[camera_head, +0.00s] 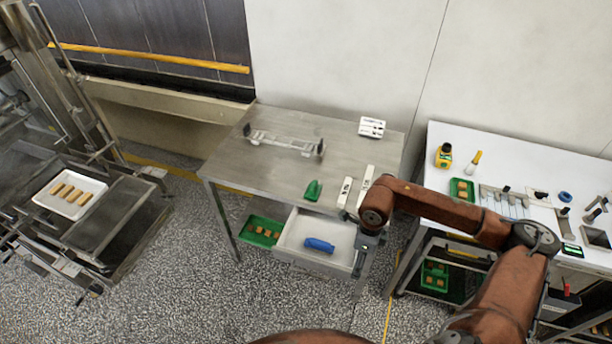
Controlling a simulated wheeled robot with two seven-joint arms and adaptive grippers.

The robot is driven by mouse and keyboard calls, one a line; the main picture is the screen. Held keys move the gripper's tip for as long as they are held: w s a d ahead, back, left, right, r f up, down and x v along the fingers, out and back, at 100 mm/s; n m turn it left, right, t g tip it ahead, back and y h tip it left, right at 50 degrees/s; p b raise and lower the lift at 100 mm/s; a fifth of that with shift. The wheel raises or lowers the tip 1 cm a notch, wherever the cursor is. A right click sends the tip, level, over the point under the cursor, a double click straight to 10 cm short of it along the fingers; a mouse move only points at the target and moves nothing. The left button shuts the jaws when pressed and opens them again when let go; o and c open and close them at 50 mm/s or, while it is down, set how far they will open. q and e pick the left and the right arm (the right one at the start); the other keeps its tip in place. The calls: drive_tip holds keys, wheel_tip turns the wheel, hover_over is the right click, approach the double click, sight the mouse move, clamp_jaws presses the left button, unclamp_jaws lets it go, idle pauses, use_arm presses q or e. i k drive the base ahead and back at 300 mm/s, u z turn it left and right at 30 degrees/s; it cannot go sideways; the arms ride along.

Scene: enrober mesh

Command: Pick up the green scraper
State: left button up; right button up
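The green scraper (312,190) lies on the steel table (240,170), near its front edge. It is small in the picture, and I see a flat green shape with a raised part. My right gripper (360,266) hangs at the table's front right corner, beside the open drawer. It is to the right of the scraper, lower in the picture and apart from it. Its fingers are too small and dark to tell whether they are open or shut. My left gripper is out of the frame.
An open white drawer (290,247) holds a blue item (319,244). Two white strips (345,191) lie right of the scraper; a metal bracket (284,143) lies behind it. A white side table (540,165) with tools stands right. A machine with a white tray (70,211) stands left.

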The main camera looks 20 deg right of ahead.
sight(312, 193)
drive_tip(key=i, duration=1.3)
